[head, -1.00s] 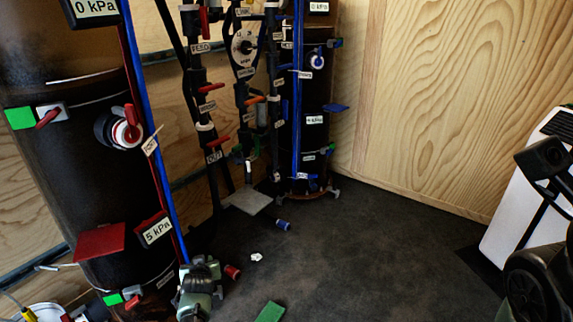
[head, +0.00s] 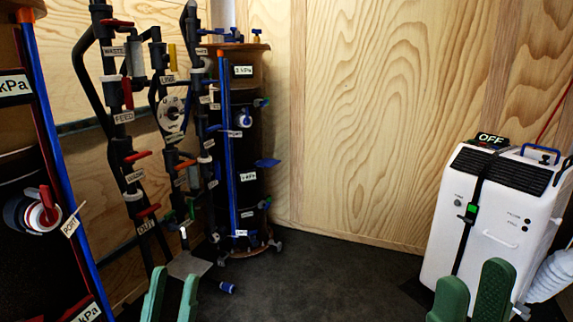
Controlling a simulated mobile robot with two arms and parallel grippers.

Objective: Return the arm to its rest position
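My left gripper (head: 171,280) shows at the bottom edge, left of the middle, as two green fingers pointing up. They stand apart with nothing seen between them. My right gripper (head: 474,272) shows at the bottom right, in front of the white machine. Its two green fingers also stand apart and look empty. The lower parts of both grippers and both arms are cut off by the frame.
A dark filter column with a blue tube (head: 50,140) stands close at left. Labelled pipes with valves (head: 125,150) and a second column (head: 246,140) stand behind. A white machine (head: 490,215) marked OFF is at right. A blue fitting (head: 227,287) lies on the dark floor, otherwise clear mid-frame.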

